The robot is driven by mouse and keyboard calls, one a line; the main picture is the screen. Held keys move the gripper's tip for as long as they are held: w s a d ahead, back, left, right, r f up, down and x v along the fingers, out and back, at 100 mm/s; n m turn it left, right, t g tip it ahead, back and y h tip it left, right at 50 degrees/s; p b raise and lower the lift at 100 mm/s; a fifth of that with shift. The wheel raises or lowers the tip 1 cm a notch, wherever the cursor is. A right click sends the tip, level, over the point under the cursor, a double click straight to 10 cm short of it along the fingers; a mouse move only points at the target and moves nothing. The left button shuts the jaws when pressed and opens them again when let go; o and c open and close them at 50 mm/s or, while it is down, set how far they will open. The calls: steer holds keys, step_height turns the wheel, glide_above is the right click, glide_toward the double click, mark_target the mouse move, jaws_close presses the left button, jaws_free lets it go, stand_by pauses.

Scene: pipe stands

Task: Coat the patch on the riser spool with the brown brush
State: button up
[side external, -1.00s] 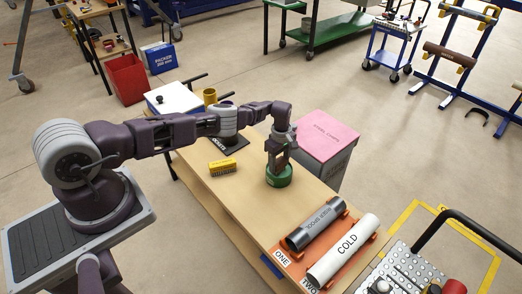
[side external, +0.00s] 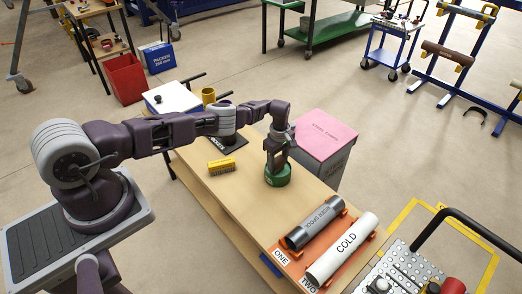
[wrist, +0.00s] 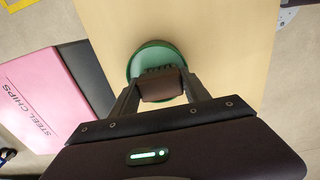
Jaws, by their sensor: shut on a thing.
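My gripper (side external: 276,152) points down over a green round pot (side external: 278,177) on the wooden table. In the wrist view it (wrist: 160,90) is shut on the brown brush (wrist: 161,85), with dark bristles at the pot's opening (wrist: 137,62). I cannot tell how deep the bristles reach. The riser spool (side external: 308,229) is a dark grey pipe with upside-down lettering. It lies on an orange stand (side external: 291,247) at the table's near end, by the label ONE. No patch can be made out on it.
A white pipe marked COLD (side external: 343,249) lies beside the spool, by label TWO. A yellow brush (side external: 221,166) lies on the table (side external: 232,195) left of the pot. A pink-topped steel chips bin (side external: 325,140) stands against the right side. Bare tabletop separates pot and pipes.

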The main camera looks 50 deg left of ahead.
mark_target(279, 158)
steer(key=r+n, duration=0.1)
steer(key=r, duration=0.3)
steer(key=w+r+n, duration=0.1)
steer(key=r, duration=0.1)
steer(key=shift+a+n, duration=0.2)
steer(key=shift+n, duration=0.1)
steer(key=shift+s+d+r, duration=0.15)
steer(key=shift+r, duration=0.1)
steer(key=shift+s+f, duration=0.1)
steer(key=shift+f, duration=0.1)
step_height(279, 158, down, 3)
steer(key=shift+r, duration=0.1)
steer(key=shift+f, duration=0.7)
steer(key=shift+s+d+f, duration=0.1)
steer(key=shift+s+f, duration=0.15)
steer(key=shift+f, duration=0.6)
stand_by(4.8)
